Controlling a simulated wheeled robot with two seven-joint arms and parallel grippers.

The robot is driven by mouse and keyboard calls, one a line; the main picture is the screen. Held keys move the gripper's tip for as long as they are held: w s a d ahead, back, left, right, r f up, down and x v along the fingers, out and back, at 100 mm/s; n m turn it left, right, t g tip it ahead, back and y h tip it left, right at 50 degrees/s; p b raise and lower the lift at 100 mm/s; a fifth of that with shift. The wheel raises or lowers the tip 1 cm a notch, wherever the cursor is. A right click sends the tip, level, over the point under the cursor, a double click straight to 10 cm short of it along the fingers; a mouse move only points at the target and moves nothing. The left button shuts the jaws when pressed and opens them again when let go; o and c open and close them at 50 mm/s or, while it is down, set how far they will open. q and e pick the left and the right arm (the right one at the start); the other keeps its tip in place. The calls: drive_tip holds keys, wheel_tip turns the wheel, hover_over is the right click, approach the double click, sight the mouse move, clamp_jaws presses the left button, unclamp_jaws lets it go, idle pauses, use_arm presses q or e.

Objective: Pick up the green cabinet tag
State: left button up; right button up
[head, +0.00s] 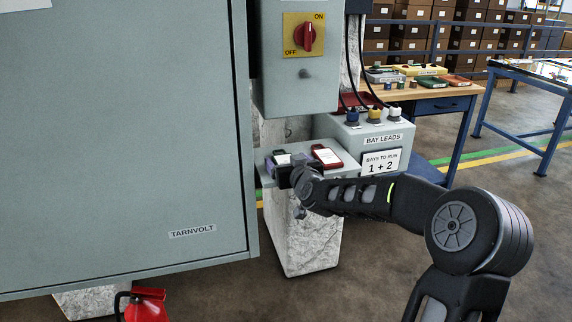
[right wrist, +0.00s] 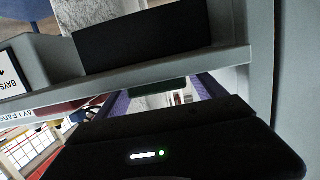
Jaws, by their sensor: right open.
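The green cabinet tag (head: 281,158) has a white label. It lies at the left of the small grey shelf (head: 342,178) beside the cabinet, partly hidden by my right gripper (head: 280,169). The gripper is at the shelf's front edge, at the tag. In the right wrist view, the two purple-grey fingers stand apart, with a dark green end of the tag (right wrist: 160,86) showing between them. Contact cannot be told. My left gripper is not in view.
A red tag (head: 326,156) lies just right of the green one; the grey bay leads box (head: 378,140) stands behind. The large grey cabinet (head: 120,130) fills the left, and the switch box (head: 298,85) hangs above the shelf. A red extinguisher (head: 146,304) stands low left.

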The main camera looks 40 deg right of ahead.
drive_tip(key=shift+c, duration=0.6)
drive_tip(key=c, duration=1.3)
drive_tip(key=shift+r, duration=0.1)
